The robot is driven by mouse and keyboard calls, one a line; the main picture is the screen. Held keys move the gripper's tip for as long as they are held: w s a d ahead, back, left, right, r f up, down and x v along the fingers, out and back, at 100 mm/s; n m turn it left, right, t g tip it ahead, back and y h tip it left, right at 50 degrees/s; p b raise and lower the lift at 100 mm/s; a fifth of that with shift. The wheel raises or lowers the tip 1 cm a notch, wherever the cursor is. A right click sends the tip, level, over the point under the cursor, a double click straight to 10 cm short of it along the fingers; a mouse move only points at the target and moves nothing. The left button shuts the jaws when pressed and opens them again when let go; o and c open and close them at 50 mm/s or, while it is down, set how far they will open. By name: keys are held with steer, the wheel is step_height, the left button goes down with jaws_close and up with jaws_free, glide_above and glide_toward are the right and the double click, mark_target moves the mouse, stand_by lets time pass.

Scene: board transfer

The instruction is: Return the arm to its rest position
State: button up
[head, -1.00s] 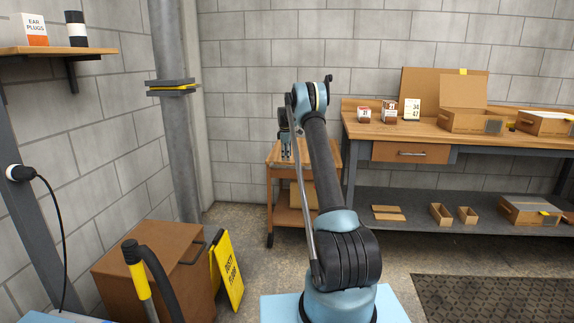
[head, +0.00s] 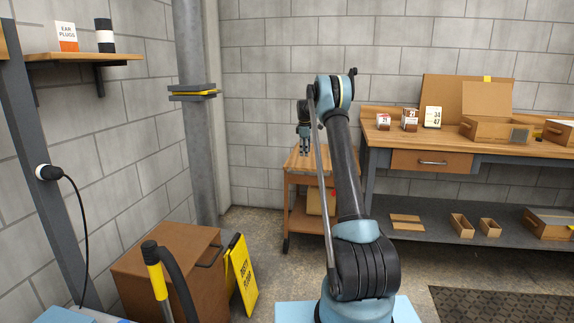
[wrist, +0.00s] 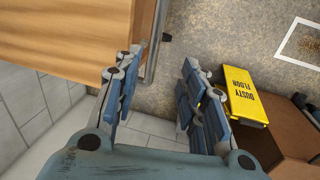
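My gripper (head: 304,148) hangs pointing down at the end of my folded arm, in front of the grey wall and above or in front of the wooden cart (head: 300,165). In the wrist view my gripper (wrist: 157,92) shows two blue-grey fingers well apart with nothing between them. It is open and empty. Below it I see pale wall blocks, grey floor and a wooden surface with a metal bar at the upper left.
A yellow dusty-floor sign (head: 242,275) leans by a brown cabinet (head: 170,268) at the lower left. A grey pillar (head: 197,140) stands behind them. A workbench (head: 480,150) with boxes fills the right. A dark mat (head: 500,306) lies on clear floor.

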steer(key=s+d+r+m, duration=0.1)
steer(key=s+r+m, duration=0.1)
steer(key=s+r, duration=0.5)
steer(key=s+r+m, duration=0.2)
steer(key=s+r, duration=0.1)
steer(key=s, duration=0.9)
steer(key=s+d+r+m, duration=0.1)
steer(key=s+r, duration=0.4)
steer(key=s, duration=0.4)
steer(key=s+f+m, duration=0.3)
steer(key=s, duration=1.3)
steer(key=s+f+m, duration=0.3)
steer(key=s, duration=1.2)
steer(key=s+f+m, duration=0.3)
steer(key=s+f, duration=1)
steer(key=s, duration=0.3)
steer(key=shift+s+d+f+m, duration=0.2)
steer(key=shift+s+d+m, duration=0.1)
steer(key=shift+s+d, duration=0.1)
